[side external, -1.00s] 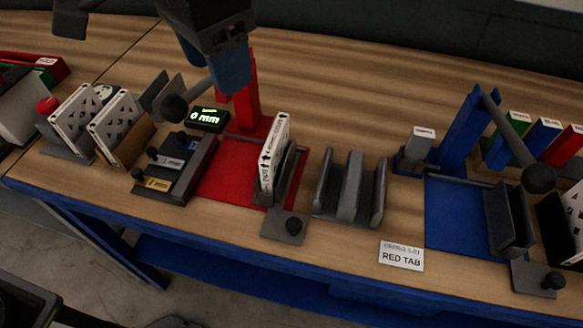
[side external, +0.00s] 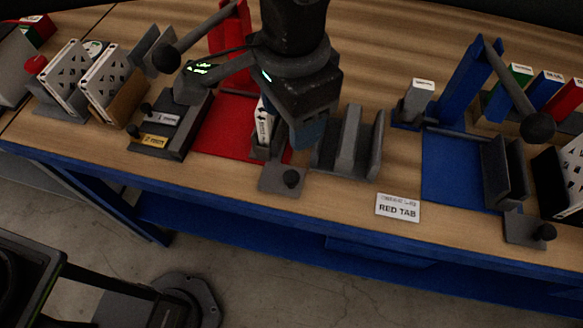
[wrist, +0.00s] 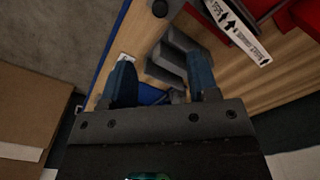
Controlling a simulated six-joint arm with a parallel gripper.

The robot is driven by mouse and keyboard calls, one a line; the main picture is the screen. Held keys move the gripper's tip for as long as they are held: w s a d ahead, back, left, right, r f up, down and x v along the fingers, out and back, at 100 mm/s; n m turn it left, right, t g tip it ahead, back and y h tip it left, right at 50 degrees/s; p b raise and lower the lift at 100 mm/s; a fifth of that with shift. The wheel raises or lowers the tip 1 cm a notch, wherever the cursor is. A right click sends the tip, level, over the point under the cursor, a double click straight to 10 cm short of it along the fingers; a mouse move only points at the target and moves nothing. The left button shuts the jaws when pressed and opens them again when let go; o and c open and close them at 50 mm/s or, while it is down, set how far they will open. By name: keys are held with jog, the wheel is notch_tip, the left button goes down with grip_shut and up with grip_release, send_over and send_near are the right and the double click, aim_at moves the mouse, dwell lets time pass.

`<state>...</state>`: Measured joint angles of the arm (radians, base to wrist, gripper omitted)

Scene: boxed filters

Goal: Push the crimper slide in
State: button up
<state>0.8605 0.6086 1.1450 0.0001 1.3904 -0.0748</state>
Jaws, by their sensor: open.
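The red crimper has a red bed (side external: 222,138) and a slide with a grey plate (side external: 272,180) and black knob (side external: 291,178), sticking out at the front. A white filter (side external: 262,125) stands upright in its grey holder, partly hidden behind my gripper. My gripper (side external: 307,135) hangs over the right side of this crimper. In the wrist view its blue fingers (wrist: 164,90) are apart with no object seen held between them. The knob (wrist: 160,8) shows at the top edge there, beyond the fingers. The filter (wrist: 238,30) is at upper right.
A grey slotted stand (side external: 350,145) is just right of my gripper. A "RED TAB" card (side external: 398,208) lies near the front edge. A blue crimper (side external: 455,170) with its own knob (side external: 546,232) is further right. Black lever blocks (side external: 160,138) and filter racks are left.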

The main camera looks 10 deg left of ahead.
aim_at(291, 176)
notch_tip(291, 176, down, 14)
jog(key=shift+f, duration=0.2)
dwell(0.4)
jog(key=shift+c, duration=0.3)
grip_shut()
